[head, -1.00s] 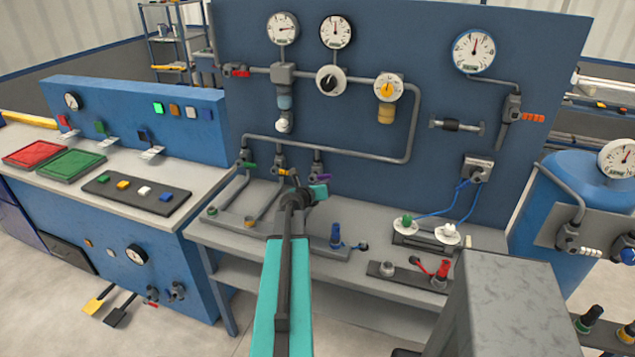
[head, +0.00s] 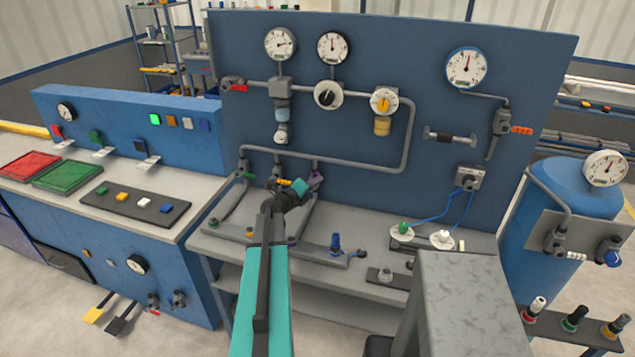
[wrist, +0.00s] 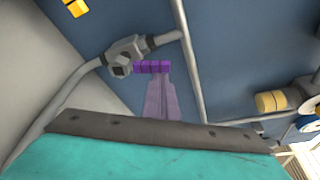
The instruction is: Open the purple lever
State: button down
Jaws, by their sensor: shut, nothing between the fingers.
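The purple lever (head: 316,179) is on the rightmost of the three small valves low on the blue panel. The wrist view shows its ribbed purple handle (wrist: 153,67) lying crosswise beside the grey valve body (wrist: 124,52). A pale, see-through purple shape (wrist: 162,98) extends below the handle there. My teal gripper (head: 298,187) is shut and empty, just left of and slightly below the lever in the head view. Its dark front edge (wrist: 150,131) fills the bottom of the wrist view, apart from the handle in the picture. I cannot tell the depth gap.
A green lever (head: 247,174) and a yellow lever (head: 283,182) sit on the valves to the left. A grey pipe (head: 350,170) runs above them. A blue-topped fitting (head: 335,243) stands on the bench to the right. A large grey block (head: 460,300) stands at the front right.

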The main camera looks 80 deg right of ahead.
jog(key=shift+w+d+r+p, duration=0.1)
jog(key=shift+w+r+p, duration=0.1)
jog(key=shift+w, duration=0.3)
jog(key=shift+w+d+r+p, duration=0.1)
jog(key=shift+w+p, duration=0.1)
jog(key=shift+w, duration=0.25)
jog(key=shift+w+d+r, duration=0.1)
jog(key=shift+w+r, duration=0.05)
jog(key=shift+r, duration=0.05)
jog(key=s+a, duration=0.2)
jog(key=s, duration=0.2)
jog(key=f+b+v, duration=0.1)
jog(key=b+v, duration=0.2)
jog(key=v, duration=0.5)
jog(key=shift+w+a+f+b, duration=0.3)
jog(key=shift+w+a+b, duration=0.05)
dwell(0.5)
